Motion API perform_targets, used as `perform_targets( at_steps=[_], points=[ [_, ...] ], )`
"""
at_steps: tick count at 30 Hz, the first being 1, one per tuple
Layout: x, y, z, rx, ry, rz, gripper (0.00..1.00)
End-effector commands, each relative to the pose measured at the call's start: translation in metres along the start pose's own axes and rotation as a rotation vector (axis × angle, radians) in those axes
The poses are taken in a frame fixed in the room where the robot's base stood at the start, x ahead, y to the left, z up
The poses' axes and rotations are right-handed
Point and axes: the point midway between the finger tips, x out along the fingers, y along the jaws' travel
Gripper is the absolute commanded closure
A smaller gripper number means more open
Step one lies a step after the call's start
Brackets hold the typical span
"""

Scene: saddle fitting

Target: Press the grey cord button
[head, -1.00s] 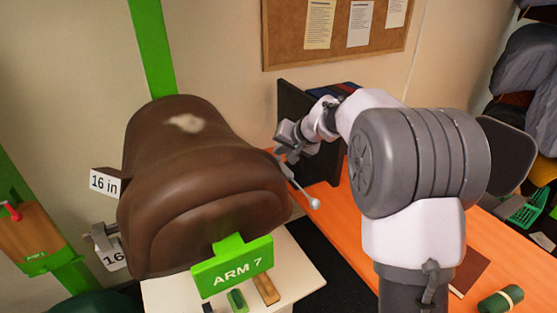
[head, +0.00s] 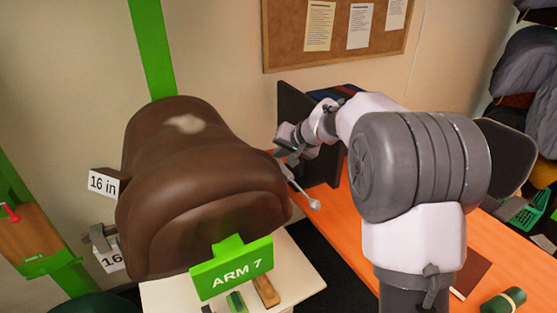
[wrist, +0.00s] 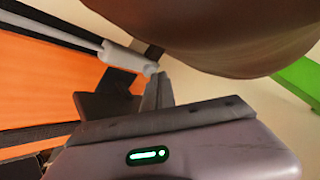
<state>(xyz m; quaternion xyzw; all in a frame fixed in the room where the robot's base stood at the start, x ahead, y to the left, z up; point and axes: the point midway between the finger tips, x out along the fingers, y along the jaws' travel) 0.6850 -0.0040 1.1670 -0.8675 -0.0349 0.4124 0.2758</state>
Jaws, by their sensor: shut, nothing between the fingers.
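A thin pale grey cord or rod (wrist: 50,30) runs in from the upper left of the wrist view and ends in a thicker grey piece (wrist: 128,57), likely the cord button. My gripper (wrist: 158,82) is shut and empty, its tips close to that piece's end; I cannot tell whether they touch. In the head view my gripper (head: 285,150) is beside the right flank of the brown saddle (head: 190,190), small and partly hidden. A pale rod with a rounded end (head: 314,204) shows just below it.
The saddle's underside (wrist: 225,35) hangs close above my gripper in the wrist view. A dark upright panel (head: 295,100) stands behind the gripper on the orange bench (head: 345,230). A green "ARM 7" sign (head: 232,268) stands in front of the saddle.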

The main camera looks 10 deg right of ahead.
Motion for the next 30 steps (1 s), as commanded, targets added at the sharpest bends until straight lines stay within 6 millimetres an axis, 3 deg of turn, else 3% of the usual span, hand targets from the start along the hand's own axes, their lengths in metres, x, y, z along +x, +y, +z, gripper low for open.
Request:
perform_targets(
  at_steps=[19,30],
  points=[
    [0.002,0.002,0.002,0.0,-0.001,0.0,1.0],
    [-0.011,-0.008,-0.008,-0.001,-0.001,0.001,1.0]
  ],
)
